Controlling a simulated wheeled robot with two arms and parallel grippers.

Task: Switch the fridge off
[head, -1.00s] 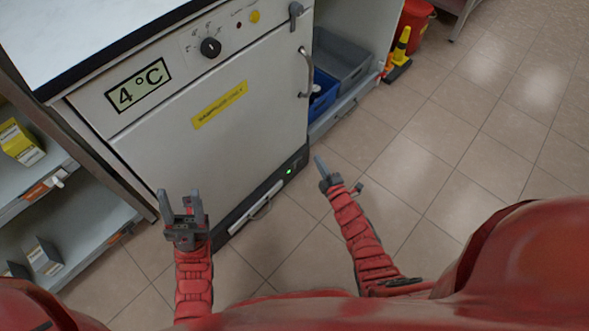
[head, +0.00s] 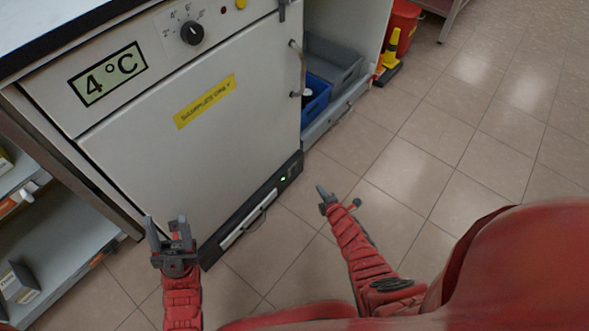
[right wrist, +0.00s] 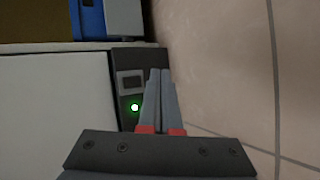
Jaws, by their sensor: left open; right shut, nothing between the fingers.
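The white fridge (head: 150,130) stands at the left in the head view, with a "4°C" display (head: 107,73), a black dial (head: 191,33) and a yellow "samples only" label. A green light (head: 283,179) glows on its dark base strip at the lower right. In the right wrist view the green light (right wrist: 135,107) is lit below a dark rectangular switch (right wrist: 131,82). My right gripper (head: 321,190) is shut and empty, apart from the fridge in the head view. In the right wrist view its fingertips (right wrist: 160,72) appear just right of the switch. My left gripper (head: 166,226) is open and empty before the fridge's lower left.
An open shelf with small boxes (head: 20,283) is at the left. A blue bin (head: 317,95) and grey bin (head: 333,62) sit in a compartment right of the fridge. A red bucket (head: 403,25) stands beyond. The tiled floor at the right is clear.

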